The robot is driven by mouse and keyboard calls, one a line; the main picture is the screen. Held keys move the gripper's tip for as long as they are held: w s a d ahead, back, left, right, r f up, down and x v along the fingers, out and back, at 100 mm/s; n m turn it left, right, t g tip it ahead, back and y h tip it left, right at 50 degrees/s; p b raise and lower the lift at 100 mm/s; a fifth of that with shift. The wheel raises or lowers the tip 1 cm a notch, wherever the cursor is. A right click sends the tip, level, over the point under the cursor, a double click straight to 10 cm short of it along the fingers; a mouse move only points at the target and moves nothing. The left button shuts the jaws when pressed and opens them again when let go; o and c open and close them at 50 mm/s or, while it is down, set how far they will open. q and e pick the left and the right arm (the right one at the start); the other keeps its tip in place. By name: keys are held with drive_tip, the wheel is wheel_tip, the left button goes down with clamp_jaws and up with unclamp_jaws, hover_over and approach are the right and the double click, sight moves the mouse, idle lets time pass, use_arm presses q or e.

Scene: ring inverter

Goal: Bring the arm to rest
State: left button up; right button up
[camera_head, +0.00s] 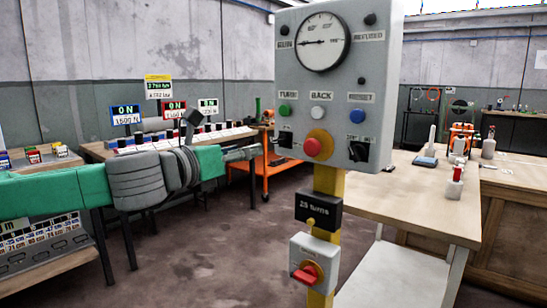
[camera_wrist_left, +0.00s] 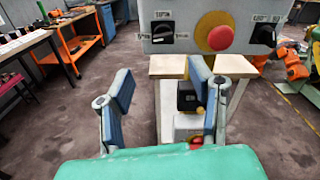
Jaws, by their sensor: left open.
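My left arm reaches in from the left in the head view, with green and grey links. Its gripper (camera_head: 240,152) points right, toward the grey control panel (camera_head: 383,90), and looks apart from it. In the left wrist view the two fingers of my left gripper (camera_wrist_left: 160,98) are spread open with nothing held between them. The panel's lower edge with a red-and-yellow stop button (camera_wrist_left: 218,32) lies beyond the fingers. My right gripper is not in view.
A yellow post carries a black "turns" sign (camera_head: 319,211) and a box with a red switch (camera_head: 307,273). A wooden table (camera_head: 415,205) stands behind at right. A bench with small signs and an orange cart (camera_head: 268,165) stand at the back left. Open floor lies between.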

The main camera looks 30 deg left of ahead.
use_arm(q)
drive_tip(key=s+d+f+m+g+h+p, duration=0.15)
drive_tip(key=d+f+m+g, duration=0.25)
drive_tip(key=d+f+m, duration=0.45)
drive_tip(key=w+d+f+m+g+h+p, duration=0.1)
drive_tip(key=d+f+m+g+h, duration=0.15)
drive_tip(key=d+f+m, duration=0.65)
drive_tip(key=s+f+m+g+y+p, duration=0.1)
drive_tip(key=s+f+m+g, duration=0.2)
drive_tip(key=s+f, duration=0.35)
drive_tip(key=s+f+m+g+y+p, duration=0.1)
drive_tip(key=s+f+m+g, duration=0.15)
drive_tip(key=f, duration=0.75)
drive_tip(key=s+a+f+m+g+y+p, duration=0.1)
drive_tip(key=s+a+f+m+g, duration=0.1)
drive_tip(key=s+f+m, duration=0.3)
drive_tip(key=s+a+f+m+g+y+p, duration=0.1)
drive_tip(key=s+a+f+m, duration=0.4)
drive_tip(key=s+m, duration=0.5)
drive_tip(key=s+f+g+y, duration=0.1)
drive_tip(key=s+g, duration=0.1)
drive_tip(key=s, duration=0.1)
drive_tip(key=shift+s+f, duration=0.15)
drive_tip(key=shift+s, duration=0.15)
drive_tip(key=shift+w, duration=0.15)
